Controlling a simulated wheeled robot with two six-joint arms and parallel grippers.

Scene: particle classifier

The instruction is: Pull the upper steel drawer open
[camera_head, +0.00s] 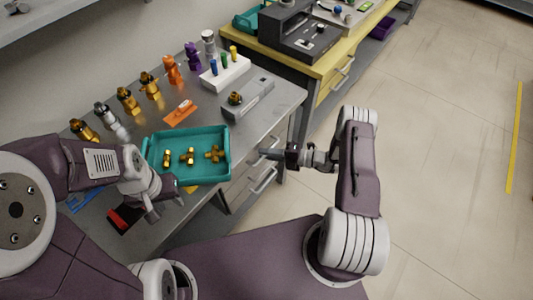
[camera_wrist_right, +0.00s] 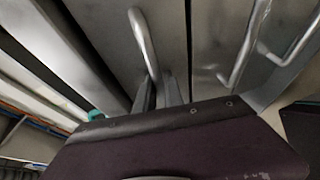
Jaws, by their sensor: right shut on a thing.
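The steel drawers sit in the front of the steel bench, below its top. My right gripper (camera_head: 272,154) is at the drawer front, just right of the teal tray. In the right wrist view its fingers (camera_wrist_right: 161,92) are shut on a bar handle (camera_wrist_right: 145,45), which I take as the upper steel drawer's. I cannot tell how far the upper drawer is out.
The teal tray (camera_head: 228,150) with brass fittings stands near the bench edge. Several fittings, a white rack (camera_head: 222,74) and a grey device (camera_head: 250,97) stand behind it. A yellow-topped bench (camera_head: 325,65) adjoins at the back. The floor to the right is clear.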

